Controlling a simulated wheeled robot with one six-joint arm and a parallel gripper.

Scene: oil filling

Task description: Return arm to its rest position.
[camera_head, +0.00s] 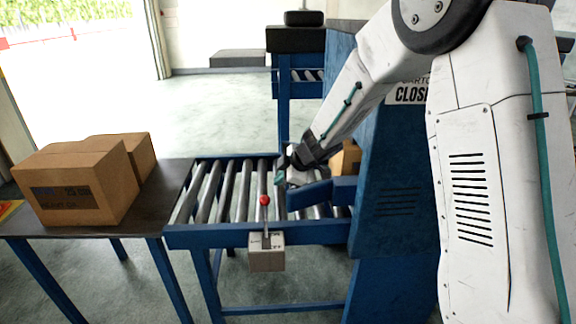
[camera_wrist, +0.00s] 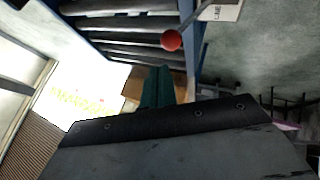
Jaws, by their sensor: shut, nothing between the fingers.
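My arm reaches from the right of the head view over the roller conveyor (camera_head: 205,190). My gripper (camera_head: 280,178) is above the rollers, close behind the red-knobbed lever (camera_head: 264,201). Its teal fingers also show in the wrist view (camera_wrist: 157,86), shut together with nothing between them. In the wrist view the red knob (camera_wrist: 171,40) is just above and to the right of the fingers, apart from them. The lever rises from a small control box (camera_head: 267,258) on the conveyor's front rail.
Cardboard boxes (camera_head: 85,185) stand on a dark table (camera_head: 165,185) at the left. Another carton (camera_head: 346,158) is partly hidden behind my arm. A blue machine (camera_head: 390,225) labelled "CLOSE", partly covered, stands close to my arm. Open floor (camera_head: 215,110) lies behind the conveyor.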

